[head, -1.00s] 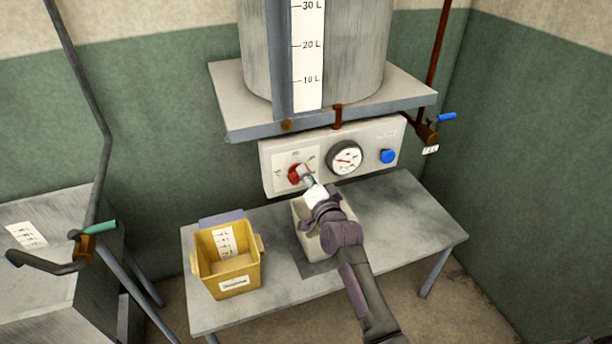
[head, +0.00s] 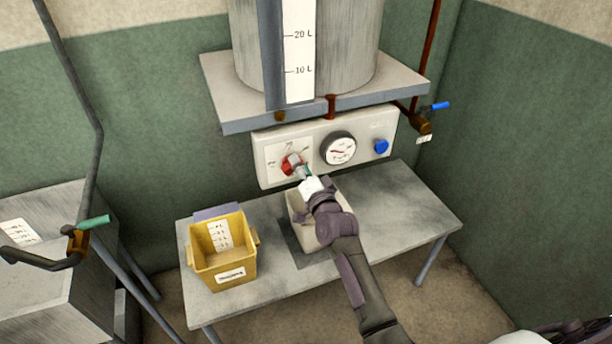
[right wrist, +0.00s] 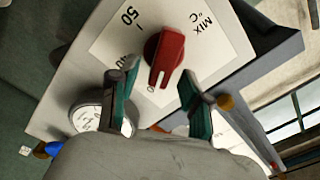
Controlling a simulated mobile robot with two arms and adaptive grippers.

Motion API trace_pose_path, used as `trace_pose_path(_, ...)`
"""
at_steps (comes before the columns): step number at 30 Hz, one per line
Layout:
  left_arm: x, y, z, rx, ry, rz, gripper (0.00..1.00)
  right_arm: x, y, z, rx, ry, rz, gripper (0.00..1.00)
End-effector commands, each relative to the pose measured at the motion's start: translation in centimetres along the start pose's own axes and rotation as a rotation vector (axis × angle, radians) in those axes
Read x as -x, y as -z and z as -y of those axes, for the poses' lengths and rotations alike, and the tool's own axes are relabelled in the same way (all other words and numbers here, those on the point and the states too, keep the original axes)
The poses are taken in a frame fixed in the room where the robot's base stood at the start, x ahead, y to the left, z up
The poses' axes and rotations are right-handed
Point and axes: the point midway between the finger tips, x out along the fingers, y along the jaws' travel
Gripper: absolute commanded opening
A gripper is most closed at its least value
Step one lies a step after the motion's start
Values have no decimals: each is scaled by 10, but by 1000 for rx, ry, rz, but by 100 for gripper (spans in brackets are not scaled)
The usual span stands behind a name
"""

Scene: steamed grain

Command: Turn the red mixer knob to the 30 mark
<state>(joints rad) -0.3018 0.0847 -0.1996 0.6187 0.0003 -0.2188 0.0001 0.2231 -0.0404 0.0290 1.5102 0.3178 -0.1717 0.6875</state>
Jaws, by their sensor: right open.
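The red mixer knob (head: 291,163) is on the left of the white control panel (head: 268,177) under the tank. In the right wrist view the red knob (right wrist: 165,58) stands on a dial plate marked MIX °C, with 50 and 40 readable. Another number near the knob's narrow end is partly hidden, showing only a 0. My right gripper (head: 302,171) is just in front of the knob. In the right wrist view the gripper (right wrist: 158,80) is open, its fingertips apart on either side of the knob's near end; I cannot tell if they touch it. My left gripper is not in view.
The panel also carries a round gauge (head: 338,148) and a blue knob (head: 381,146). Below, a table (head: 405,205) holds a yellow bin (head: 222,266) and a pale container (head: 299,229) under my right arm. A blue-handled valve (head: 437,107) is at the right.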

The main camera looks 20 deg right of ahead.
Motion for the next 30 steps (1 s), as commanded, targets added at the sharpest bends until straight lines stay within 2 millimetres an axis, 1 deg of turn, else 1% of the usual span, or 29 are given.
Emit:
trace_pose_path(5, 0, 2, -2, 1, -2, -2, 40, 28, -1, -1, -1, -2, 1, 48)
trace_pose_path(12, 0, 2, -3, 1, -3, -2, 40, 80, -1, -1, -2, -3, 1, 48)
trace_pose_path(16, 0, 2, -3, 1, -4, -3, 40, 101, -1, -1, -1, -3, 1, 48)
trace_pose_path(21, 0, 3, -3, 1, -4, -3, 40, 115, 0, -1, -1, -1, 0, 48)
trace_pose_path(30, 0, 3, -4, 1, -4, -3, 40, 117, 0, 0, -1, -1, 0, 48)
